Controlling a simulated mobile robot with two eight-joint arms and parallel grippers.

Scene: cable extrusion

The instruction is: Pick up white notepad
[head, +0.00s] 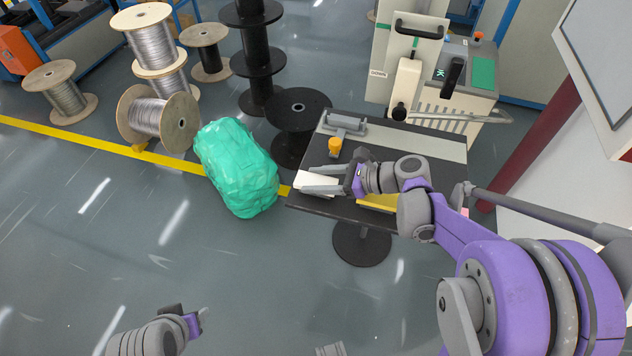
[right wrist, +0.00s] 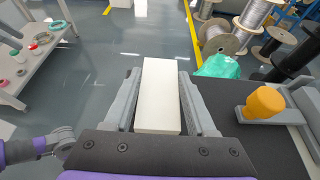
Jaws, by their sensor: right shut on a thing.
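The white notepad (right wrist: 158,95) is a pale block between the two fingers of my right gripper (right wrist: 160,100) in the right wrist view. In the head view the notepad (head: 316,181) shows at the left edge of the dark table (head: 330,207), partly covered by the fingers. My right gripper (head: 322,180) is shut on it. Whether the notepad touches the tabletop is hard to tell. My left gripper (head: 190,318) is at the lower left of the head view, over the floor and far from the table; its fingers are not clear.
An orange-yellow knobbed object (head: 335,146) and a grey device (head: 344,123) stand on the table behind the gripper. A yellow item (head: 378,202) lies near its front edge. A green wrapped bundle (head: 237,167) and cable spools (head: 160,120) stand to the left. The floor in front is clear.

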